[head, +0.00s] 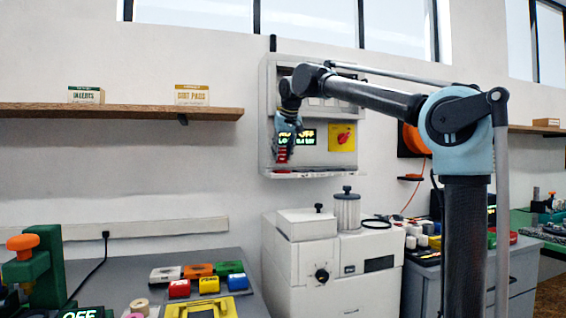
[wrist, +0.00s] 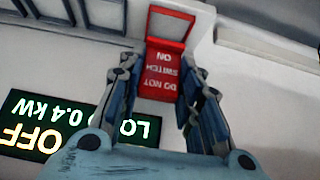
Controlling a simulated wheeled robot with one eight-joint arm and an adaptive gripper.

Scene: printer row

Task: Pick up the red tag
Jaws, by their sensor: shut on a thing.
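The red tag (wrist: 162,72) has white lettering reading "DO NOT SWITCH ON", upside down in the wrist view, and a pale opening in its upper part. My gripper (wrist: 160,84) is shut on it, with one blue finger at each side. In the head view my gripper (head: 283,145) reaches down in front of the white wall cabinet, and the tag's red (head: 282,156) shows at its fingertips. The fingers hide part of the tag there. I cannot tell whether the tag touches the cabinet.
A white machine (head: 300,255) with a filter canister (head: 347,210) stands below. Coloured blocks (head: 197,270) lie on the left bench.

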